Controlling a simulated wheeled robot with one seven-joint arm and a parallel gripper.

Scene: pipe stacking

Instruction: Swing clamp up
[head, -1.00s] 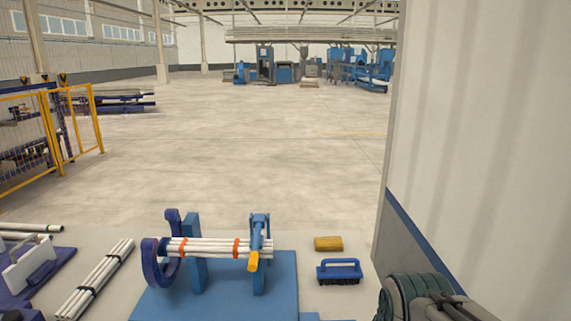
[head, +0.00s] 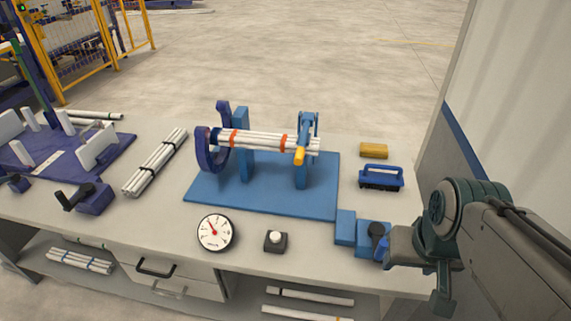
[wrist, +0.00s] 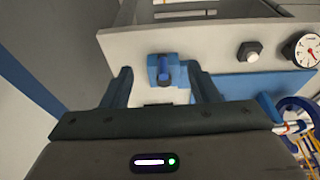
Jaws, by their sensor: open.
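A blue clamp (head: 309,124) with a yellow handle tip (head: 299,156) sits on the right post of a blue stand (head: 262,190). Its arm comes down across the front of a bundle of white pipes (head: 262,139), and the yellow tip points down toward me. My gripper (head: 386,248) is at the bench's front right, well apart from the clamp. It is beside a small blue block with a dark lever (head: 377,232). In the wrist view my gripper (wrist: 161,76) is open, its two fingers apart on either side of a blue lever unit. The clamp is not clear there.
A purple curved bracket (head: 204,148) stands at the bundle's left end. A blue brush (head: 381,178) and yellow block (head: 374,150) lie right of the stand. A gauge (head: 215,232) and push button (head: 275,241) are in front. A wall rises at the right.

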